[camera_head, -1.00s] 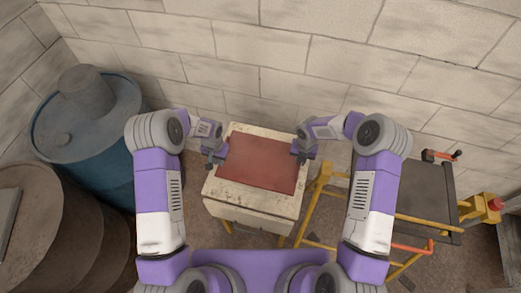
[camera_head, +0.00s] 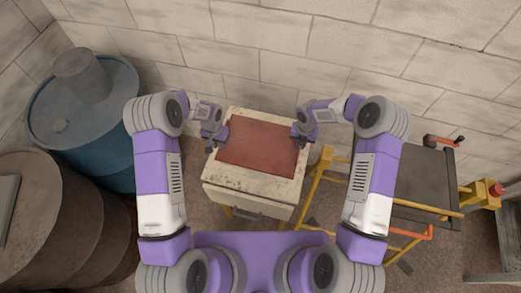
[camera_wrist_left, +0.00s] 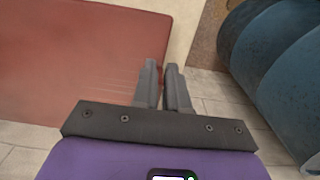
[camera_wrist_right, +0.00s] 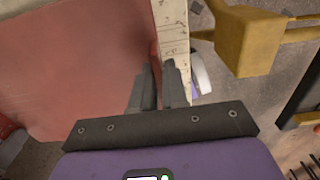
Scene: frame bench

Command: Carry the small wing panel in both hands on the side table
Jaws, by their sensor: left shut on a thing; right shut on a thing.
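The small wing panel (camera_head: 258,144) is a flat reddish-brown sheet, seen over the cream side table (camera_head: 250,182) in the head view. My left gripper (camera_head: 221,144) is shut on its left edge, and my right gripper (camera_head: 298,143) is shut on its right edge. The panel also fills the upper left of the left wrist view (camera_wrist_left: 75,60) and of the right wrist view (camera_wrist_right: 75,60). The panel lies level over the table top; whether it touches the top cannot be told. The gripped edges are partly hidden by the fingers.
A blue drum (camera_head: 95,135) and brown barrels (camera_head: 60,215) stand at the left. A yellow-framed trolley (camera_head: 425,180) with a dark top stands at the right. A block wall (camera_head: 270,60) closes the back. The table's front strip is bare.

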